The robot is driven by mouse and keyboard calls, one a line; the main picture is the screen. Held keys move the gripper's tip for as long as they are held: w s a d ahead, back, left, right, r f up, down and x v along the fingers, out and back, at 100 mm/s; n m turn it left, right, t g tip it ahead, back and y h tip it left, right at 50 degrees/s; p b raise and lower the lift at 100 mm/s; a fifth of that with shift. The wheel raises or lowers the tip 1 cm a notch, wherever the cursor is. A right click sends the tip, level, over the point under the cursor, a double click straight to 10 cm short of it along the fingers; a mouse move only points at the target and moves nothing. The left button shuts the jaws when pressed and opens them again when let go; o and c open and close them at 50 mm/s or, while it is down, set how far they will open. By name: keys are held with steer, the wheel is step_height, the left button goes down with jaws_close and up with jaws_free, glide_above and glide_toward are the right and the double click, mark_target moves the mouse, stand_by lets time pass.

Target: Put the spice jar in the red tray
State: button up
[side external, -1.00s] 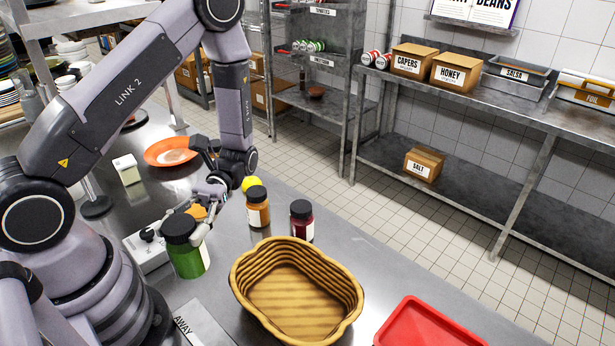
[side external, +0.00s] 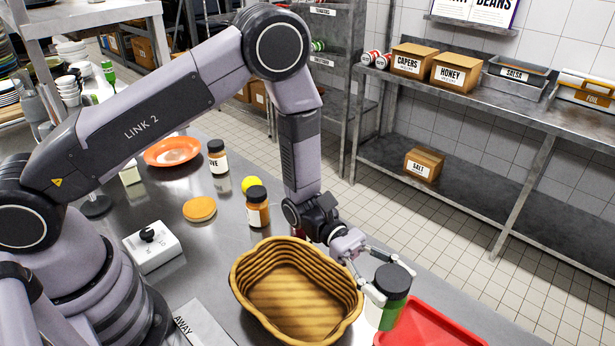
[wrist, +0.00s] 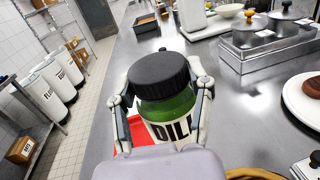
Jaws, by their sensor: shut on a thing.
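The spice jar (side external: 382,313) is green with a black lid and a white label. In the wrist view the jar (wrist: 168,104) stands upright between my fingers, its label partly reading "DIL". My gripper (side external: 388,288) is shut on it. In the side view the jar overlaps the left end of the red tray (side external: 432,327), which is cut off by the bottom edge. In the wrist view, part of the red tray (wrist: 137,130) shows behind and left of the jar. The exact height of the jar over the tray is hard to tell.
A wicker basket (side external: 240,290) stands just left of my gripper. In the wrist view, steel pans (wrist: 268,45) stand at the right.

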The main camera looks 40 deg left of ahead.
steer(key=shift+w+d+f, duration=1.2)
steer(key=shift+d+f, duration=0.1)
steer(key=shift+f, duration=0.6)
steer(key=shift+w+d+f, duration=1.25)
steer(key=shift+f, duration=0.7)
steer(key=shift+w+d+f, duration=1.2)
steer(key=shift+d+f, duration=0.1)
steer(key=shift+f, duration=0.6)
steer(key=shift+f, duration=0.1)
steer(key=o, duration=1.2)
steer(key=shift+f, duration=0.1)
